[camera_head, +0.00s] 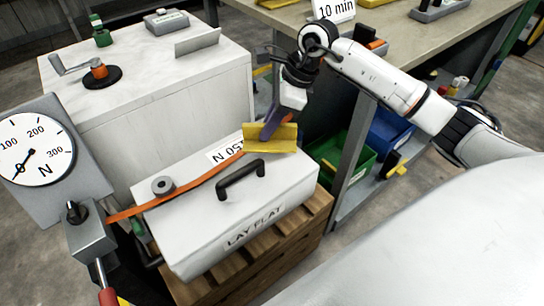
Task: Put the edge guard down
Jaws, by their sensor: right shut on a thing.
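The yellow edge guard (270,138) is an angled piece at the far right edge of the white case marked LAY FLAT (255,207). My right gripper (272,124) comes down from above and is shut on it. I cannot tell whether the guard rests on the case or is held just above it. An orange strap (185,187) runs across the case lid up to the guard. My left gripper is not in view.
The case has a black handle (241,180) and a grey round weight (163,186) on it, and sits on a wooden pallet (265,262). A force gauge (38,148) stands left. A white cabinet (160,110) and a workbench (375,35) stand behind. Green and blue bins (335,160) are at right.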

